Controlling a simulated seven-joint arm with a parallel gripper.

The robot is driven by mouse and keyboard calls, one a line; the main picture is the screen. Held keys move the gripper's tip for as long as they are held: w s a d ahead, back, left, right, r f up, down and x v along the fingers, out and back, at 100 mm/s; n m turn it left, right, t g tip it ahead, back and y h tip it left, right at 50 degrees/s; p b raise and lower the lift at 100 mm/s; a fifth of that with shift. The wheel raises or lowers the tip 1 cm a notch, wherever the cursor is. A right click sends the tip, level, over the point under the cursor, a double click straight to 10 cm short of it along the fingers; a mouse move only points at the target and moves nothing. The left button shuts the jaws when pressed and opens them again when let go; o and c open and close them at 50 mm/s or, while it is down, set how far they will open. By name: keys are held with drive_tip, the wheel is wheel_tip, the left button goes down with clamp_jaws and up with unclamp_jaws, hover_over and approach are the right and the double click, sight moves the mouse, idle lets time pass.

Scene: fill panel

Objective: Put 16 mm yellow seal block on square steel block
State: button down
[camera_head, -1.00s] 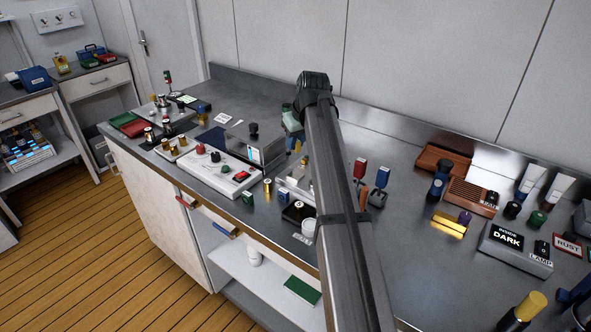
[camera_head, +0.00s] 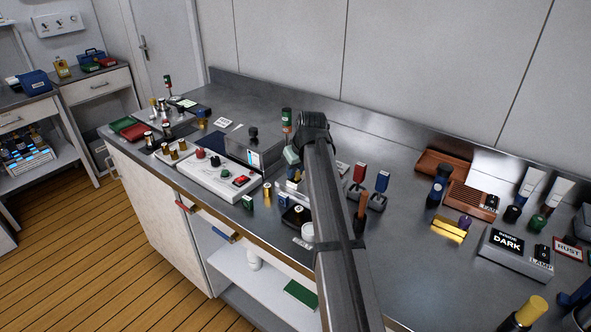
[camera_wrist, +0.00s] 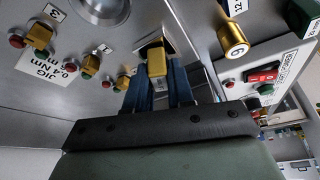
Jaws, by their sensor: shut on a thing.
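In the wrist view the yellow seal block (camera_wrist: 157,62) sits between the blue fingers of my gripper (camera_wrist: 157,80), which is shut on it. The block is in front of a dark square outline (camera_wrist: 150,46) on a grey metal jig plate (camera_wrist: 95,50). I cannot tell whether the block touches it, or whether this is the square steel block. In the head view my gripper (camera_head: 291,156) is over a small metal fixture (camera_head: 293,174), mostly hidden by my arm. The held block is not visible there.
Small yellow, green and red fittings (camera_wrist: 88,66) line the jig plate. A brass cylinder marked 9 (camera_wrist: 232,40) and a panel with a red switch (camera_wrist: 264,74) are close on the right. In the head view a white control panel (camera_head: 212,178) stands to the left.

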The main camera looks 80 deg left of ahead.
drive_tip(key=shift+f, duration=0.1)
drive_tip(key=c, duration=1)
unclamp_jaws()
drive_tip(key=v, duration=1.2)
